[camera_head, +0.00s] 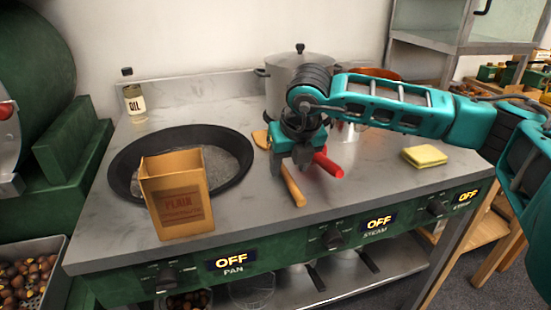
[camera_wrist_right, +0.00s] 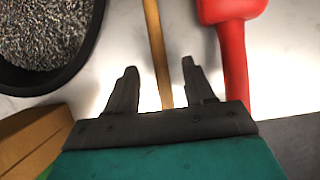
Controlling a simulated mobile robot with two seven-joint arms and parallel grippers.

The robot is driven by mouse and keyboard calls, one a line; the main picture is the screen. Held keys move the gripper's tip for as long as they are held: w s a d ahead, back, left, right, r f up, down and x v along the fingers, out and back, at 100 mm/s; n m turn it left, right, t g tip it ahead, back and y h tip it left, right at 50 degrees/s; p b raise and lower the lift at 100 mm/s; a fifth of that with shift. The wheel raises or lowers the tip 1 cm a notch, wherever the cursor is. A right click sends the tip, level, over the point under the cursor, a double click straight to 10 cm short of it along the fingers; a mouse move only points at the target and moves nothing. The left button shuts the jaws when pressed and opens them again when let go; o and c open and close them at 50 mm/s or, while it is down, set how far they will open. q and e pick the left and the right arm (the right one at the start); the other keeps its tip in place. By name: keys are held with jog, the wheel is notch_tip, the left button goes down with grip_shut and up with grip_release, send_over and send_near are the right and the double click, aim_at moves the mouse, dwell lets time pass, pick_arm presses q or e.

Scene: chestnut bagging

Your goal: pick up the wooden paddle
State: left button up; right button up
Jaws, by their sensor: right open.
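The wooden paddle (camera_head: 293,188) lies on the metal counter to the right of the pan, its handle toward the counter's front edge. Its middle is hidden behind my right gripper (camera_head: 289,168), and a bit of its far end shows to the left of the gripper. In the right wrist view the paddle's shaft (camera_wrist_right: 156,45) runs between the two spread fingers of my right gripper (camera_wrist_right: 160,75), with space on both sides. My right gripper is open and not closed on it. My left gripper is not in view.
A black pan (camera_head: 122,165) of dark grains and an upright paper bag (camera_head: 180,195) stand to the left. A steel pot (camera_head: 283,72) stands behind. A yellow sponge (camera_head: 425,155) lies right, with bare counter around it.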

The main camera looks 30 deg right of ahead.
jog(key=shift+x, duration=1.2)
grip_shut()
